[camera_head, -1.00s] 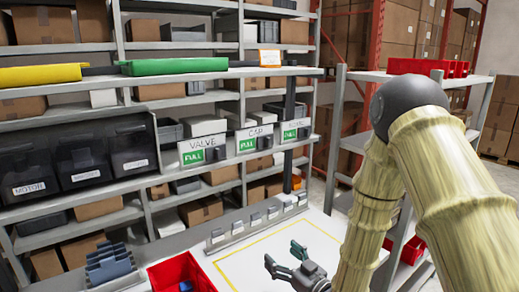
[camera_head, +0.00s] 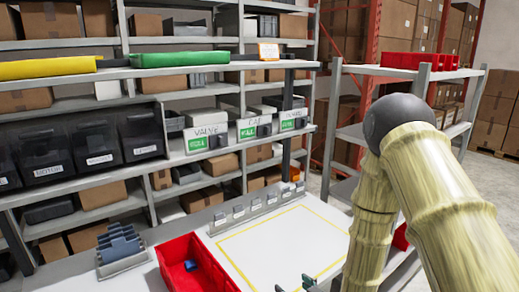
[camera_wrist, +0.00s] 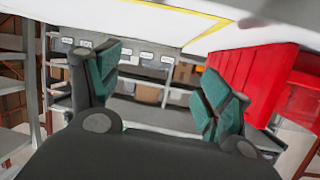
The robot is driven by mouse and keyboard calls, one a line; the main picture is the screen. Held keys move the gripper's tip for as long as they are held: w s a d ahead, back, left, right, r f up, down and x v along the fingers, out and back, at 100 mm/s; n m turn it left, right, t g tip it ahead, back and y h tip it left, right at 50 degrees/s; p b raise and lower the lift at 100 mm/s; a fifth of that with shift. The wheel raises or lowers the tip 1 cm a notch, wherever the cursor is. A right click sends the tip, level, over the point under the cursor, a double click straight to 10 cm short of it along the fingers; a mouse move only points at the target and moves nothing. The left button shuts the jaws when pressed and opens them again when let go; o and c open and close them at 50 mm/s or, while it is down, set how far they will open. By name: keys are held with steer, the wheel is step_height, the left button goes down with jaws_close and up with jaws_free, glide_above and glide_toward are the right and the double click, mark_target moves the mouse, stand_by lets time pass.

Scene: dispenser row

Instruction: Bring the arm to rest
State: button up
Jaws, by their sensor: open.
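My gripper (camera_head: 294,285) shows only by its green fingertips at the bottom edge of the head view, over the front of the white table (camera_head: 262,270). In the wrist view my gripper (camera_wrist: 160,76) has its two green-padded fingers spread well apart, with nothing between them. My arm rises on the right side of the head view, bent at a dark elbow joint. The rest of the hand is cut off below the head view.
A red bin (camera_head: 183,247) holding a blue piece stands left of the yellow-outlined area (camera_head: 290,240). A blue-grey rack (camera_head: 120,246) is farther left. Dispensers labelled VALVE (camera_head: 206,138) and others line the shelf behind. Red trays (camera_head: 410,61) sit on the right shelf.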

steer(key=s+d+f+m+g+h, duration=0.2)
steer(key=s+d+f+g+h, duration=0.15)
steer(key=s+f, duration=0.55)
steer(key=s+d+f+m+g+h, duration=0.1)
steer(key=s+d+f+g, duration=0.3)
steer(key=s, duration=0.5)
steer(key=s+d+f+m+g+h, duration=0.15)
steer(key=s+f, duration=0.35)
steer(key=s, duration=0.5)
steer(key=s+d+f+m+g+h, duration=0.1)
steer(key=s+d+f+g, duration=0.3)
steer(key=s, duration=0.5)
step_height(320, 180, down, 11)
steer(key=b, duration=1)
steer(key=shift+a+t, duration=0.3)
